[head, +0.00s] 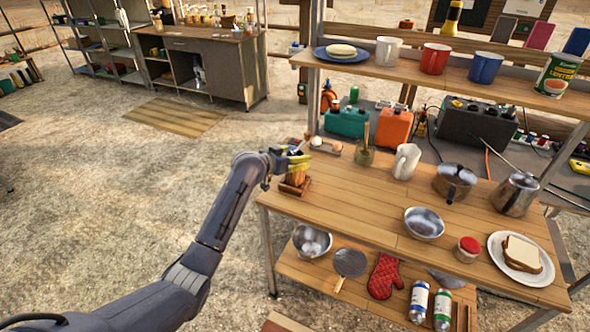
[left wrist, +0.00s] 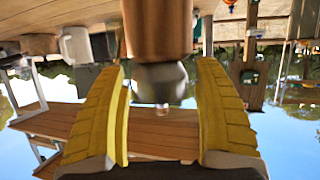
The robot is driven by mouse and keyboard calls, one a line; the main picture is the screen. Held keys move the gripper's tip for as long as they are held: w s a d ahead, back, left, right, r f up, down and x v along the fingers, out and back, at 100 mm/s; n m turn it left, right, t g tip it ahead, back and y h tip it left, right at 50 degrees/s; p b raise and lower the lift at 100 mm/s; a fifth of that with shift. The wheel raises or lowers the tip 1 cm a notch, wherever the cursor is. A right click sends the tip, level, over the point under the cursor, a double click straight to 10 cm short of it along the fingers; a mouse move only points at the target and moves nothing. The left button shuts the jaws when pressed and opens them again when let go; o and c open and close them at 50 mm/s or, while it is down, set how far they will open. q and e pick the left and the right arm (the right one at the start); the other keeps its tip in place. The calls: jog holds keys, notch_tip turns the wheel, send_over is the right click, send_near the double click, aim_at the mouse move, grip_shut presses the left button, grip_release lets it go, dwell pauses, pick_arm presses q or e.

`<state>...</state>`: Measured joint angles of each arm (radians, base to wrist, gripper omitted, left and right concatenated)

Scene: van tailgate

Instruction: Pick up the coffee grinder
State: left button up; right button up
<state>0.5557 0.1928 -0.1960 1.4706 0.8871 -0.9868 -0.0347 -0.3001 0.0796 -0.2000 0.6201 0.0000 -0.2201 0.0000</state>
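The coffee grinder (head: 296,179) appears to be the brown upright body on a small wooden base at the left end of the table, partly covered by my left gripper. In the left wrist view, which looks upside down, its copper-brown body (left wrist: 158,28) and rounded grey top show between the fingers. My left gripper (head: 298,162) is at the grinder's upper part. In the wrist view its yellow fingers (left wrist: 162,66) are spread, with a visible gap on each side of the grey top. My right gripper is not in view.
The wooden table (head: 350,205) also bears a white jug (head: 406,161), a jar with utensils (head: 364,157), a metal bowl (head: 424,223) and two metal pots. A shelf (head: 400,75) with mugs stands behind. Open ground lies to the left.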

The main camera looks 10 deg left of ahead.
pick_arm(q)
jog(key=c, duration=1.3)
jog(key=shift+r, duration=0.1)
jog(key=shift+c, duration=0.3)
jog(key=shift+r, duration=0.15)
